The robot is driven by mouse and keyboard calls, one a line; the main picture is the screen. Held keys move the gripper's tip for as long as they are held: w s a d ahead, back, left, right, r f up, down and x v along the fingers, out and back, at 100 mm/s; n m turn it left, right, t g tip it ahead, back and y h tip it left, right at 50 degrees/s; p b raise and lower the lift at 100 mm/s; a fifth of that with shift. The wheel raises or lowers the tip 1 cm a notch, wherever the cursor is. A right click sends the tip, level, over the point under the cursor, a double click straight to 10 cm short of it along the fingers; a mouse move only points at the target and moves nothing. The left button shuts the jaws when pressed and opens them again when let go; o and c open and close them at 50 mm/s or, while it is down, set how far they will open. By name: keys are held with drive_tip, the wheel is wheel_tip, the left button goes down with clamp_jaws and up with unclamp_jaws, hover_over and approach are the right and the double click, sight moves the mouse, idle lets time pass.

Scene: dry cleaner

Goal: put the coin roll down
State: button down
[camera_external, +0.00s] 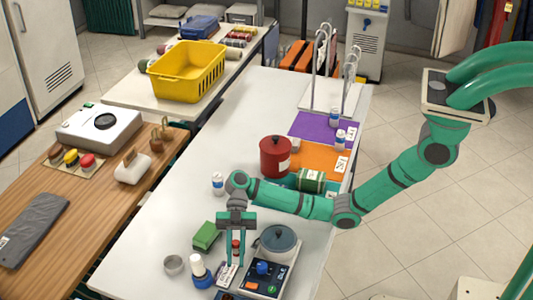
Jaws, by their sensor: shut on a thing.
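My gripper (236,258) points straight down over the near end of the white table (190,185). It is shut on a small red, upright roll-like thing (236,246), which I take to be the coin roll. The fingers partly hide it. I cannot tell whether its lower end touches what is below. A small white printed card (227,274) lies just under the fingertips.
A red canister (275,156) stands farther back. The table's left middle is clear.

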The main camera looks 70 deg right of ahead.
sight(233, 272)
drive_tip(key=f, duration=0.2)
drive_tip(key=w+f, duration=0.1)
drive_tip(key=shift+w+a+f, duration=0.1)
drive_tip(key=shift+a+f, duration=0.05)
drive_tip(key=shift+a, duration=0.2)
drive_tip(key=shift+f, duration=0.65)
drive_tip(key=shift+r, duration=0.15)
